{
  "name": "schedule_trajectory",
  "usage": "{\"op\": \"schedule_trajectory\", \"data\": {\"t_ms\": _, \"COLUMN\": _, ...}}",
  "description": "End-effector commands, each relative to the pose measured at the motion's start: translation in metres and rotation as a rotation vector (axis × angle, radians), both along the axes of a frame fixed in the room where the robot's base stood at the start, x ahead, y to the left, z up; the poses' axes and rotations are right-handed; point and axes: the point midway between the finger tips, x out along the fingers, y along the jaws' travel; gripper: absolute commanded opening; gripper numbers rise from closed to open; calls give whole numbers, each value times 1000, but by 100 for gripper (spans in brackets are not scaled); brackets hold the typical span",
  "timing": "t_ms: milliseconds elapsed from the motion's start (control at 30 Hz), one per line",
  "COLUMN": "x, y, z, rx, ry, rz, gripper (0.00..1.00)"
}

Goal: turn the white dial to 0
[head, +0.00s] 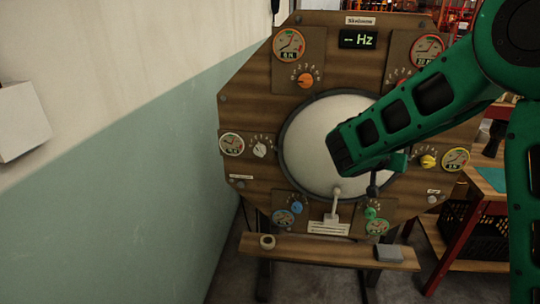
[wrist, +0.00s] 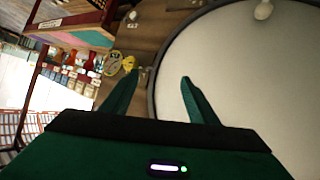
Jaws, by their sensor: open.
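The white dial (head: 260,150) is on the left side of the wooden octagonal panel (head: 240,112), between a round gauge (head: 232,145) and the pale drumhead (head: 312,145). Small marks arc above the dial; its setting is too small to read. My gripper (head: 386,172) is in front of the right part of the drumhead, well to the right of the white dial. In the wrist view my gripper (wrist: 155,80) has its two green fingers apart with nothing between them. The white dial is not in the wrist view.
Other dials are orange (head: 305,80), blue (head: 297,207), green (head: 371,213) and yellow (head: 428,161). A pale-knobbed lever (head: 336,192) stands out below the drumhead. A wooden shelf (head: 320,250) runs below, and a wall (head: 130,180) is at left. A "-- Hz" display (head: 358,40) is on top.

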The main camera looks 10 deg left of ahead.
Motion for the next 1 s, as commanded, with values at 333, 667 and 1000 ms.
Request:
{"op": "schedule_trajectory", "data": {"t_ms": 333, "x": 37, "y": 248, "z": -26, "rx": -51, "ry": -342, "rz": 378, "gripper": 54}}
{"op": "schedule_trajectory", "data": {"t_ms": 667, "x": -5, "y": 399, "z": -53, "rx": -20, "ry": -517, "rz": 645, "gripper": 54}}
{"op": "schedule_trajectory", "data": {"t_ms": 1000, "x": 18, "y": 412, "z": -54, "rx": -14, "ry": -532, "rz": 663, "gripper": 54}}
